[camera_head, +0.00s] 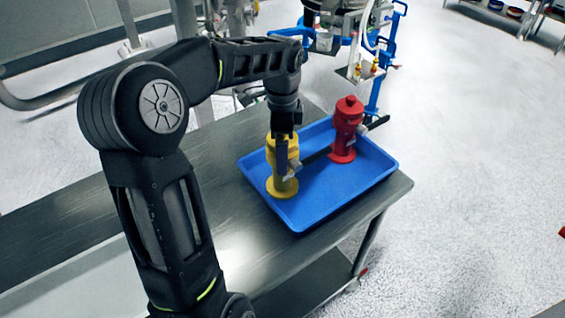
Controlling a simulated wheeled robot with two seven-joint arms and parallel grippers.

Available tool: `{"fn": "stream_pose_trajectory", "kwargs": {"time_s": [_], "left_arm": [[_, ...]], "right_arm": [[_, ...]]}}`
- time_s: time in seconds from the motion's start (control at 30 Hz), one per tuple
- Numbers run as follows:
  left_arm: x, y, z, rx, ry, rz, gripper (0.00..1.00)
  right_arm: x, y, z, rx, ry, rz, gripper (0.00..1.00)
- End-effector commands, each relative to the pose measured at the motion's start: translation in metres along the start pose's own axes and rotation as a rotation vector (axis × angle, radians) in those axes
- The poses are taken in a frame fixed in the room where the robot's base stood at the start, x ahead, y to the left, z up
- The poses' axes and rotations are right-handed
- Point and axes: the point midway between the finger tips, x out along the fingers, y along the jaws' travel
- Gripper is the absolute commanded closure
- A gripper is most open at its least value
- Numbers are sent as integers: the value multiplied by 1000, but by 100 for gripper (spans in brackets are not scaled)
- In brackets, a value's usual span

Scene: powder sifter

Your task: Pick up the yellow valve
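The yellow valve (284,187) stands upright in a blue tray (311,216) on the metal table. It has a round yellow base, and a dark bar reaches out from its right side. My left gripper (281,160) points down at the valve's upper body, with a dark finger in front of it. The gripper hides part of the valve's top. I cannot tell whether the fingers are closed on it. My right gripper is out of view.
A red valve (347,128) stands in the tray's far right part, close to the yellow one. The metal table (245,235) is bare left of the tray. Blue-framed equipment (376,85) stands behind the table. Open floor lies to the right.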

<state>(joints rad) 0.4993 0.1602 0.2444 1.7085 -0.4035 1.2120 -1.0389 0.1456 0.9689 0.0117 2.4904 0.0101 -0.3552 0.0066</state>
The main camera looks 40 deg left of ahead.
Motion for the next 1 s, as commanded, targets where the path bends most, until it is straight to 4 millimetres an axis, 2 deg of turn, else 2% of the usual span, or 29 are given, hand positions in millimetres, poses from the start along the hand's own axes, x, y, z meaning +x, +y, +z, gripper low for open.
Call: {"fn": "stream_pose_trajectory", "kwargs": {"time_s": [0.2, 1.0], "left_arm": [[0, 0, 0, 0, 0, 0, 5], [0, 0, 0, 0, 0, 0, 71]], "right_arm": [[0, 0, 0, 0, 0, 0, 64], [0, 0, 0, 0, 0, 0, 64]]}}
